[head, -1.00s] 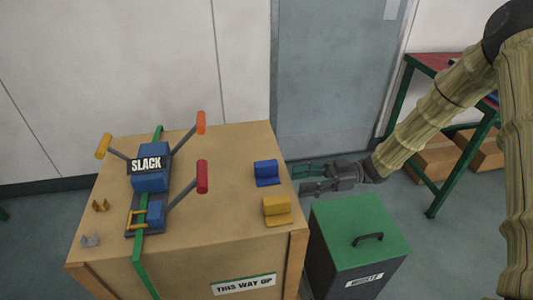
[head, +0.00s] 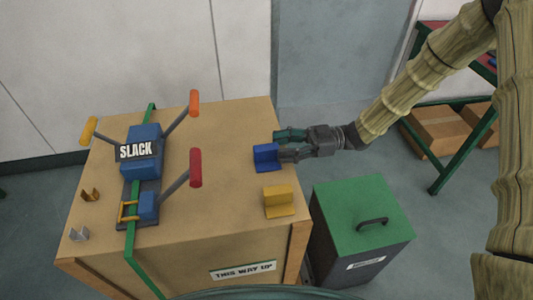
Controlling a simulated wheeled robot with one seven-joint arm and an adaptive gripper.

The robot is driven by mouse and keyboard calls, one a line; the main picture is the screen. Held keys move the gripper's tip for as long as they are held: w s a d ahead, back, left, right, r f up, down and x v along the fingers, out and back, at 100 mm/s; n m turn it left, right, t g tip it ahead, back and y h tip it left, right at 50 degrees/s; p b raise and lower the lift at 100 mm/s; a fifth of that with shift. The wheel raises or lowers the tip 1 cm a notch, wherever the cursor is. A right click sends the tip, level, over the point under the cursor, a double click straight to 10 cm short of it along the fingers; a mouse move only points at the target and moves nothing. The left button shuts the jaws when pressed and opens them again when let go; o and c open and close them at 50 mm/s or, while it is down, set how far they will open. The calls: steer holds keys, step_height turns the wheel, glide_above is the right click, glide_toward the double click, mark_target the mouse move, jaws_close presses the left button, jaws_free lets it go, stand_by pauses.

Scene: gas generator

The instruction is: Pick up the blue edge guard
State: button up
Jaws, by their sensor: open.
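The blue edge guard (head: 265,157) is a small L-shaped piece near the right edge of the top of a wooden crate (head: 222,130). My gripper (head: 283,145) reaches in from the right with its fingers pointing left. It is open. One finger lies just behind the guard and the other is close to its right side. I cannot tell whether the fingers touch it. A similar yellow edge guard (head: 279,200) sits nearer the front on the same edge.
A blue strap tensioner marked SLACK (head: 137,155), with red, orange and yellow handles, stands on the crate's left half over a green strap. Small clips (head: 90,195) lie at left. A green-lidded bin (head: 360,220) stands right of the crate. The crate top between tensioner and guards is clear.

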mark_target(267, 147)
steer(key=a, duration=0.2)
steer(key=s+a, duration=0.1)
steer(key=a, duration=0.2)
steer(key=shift+d, duration=0.1)
steer(key=c, duration=1.1)
steer(key=shift+r, duration=0.1)
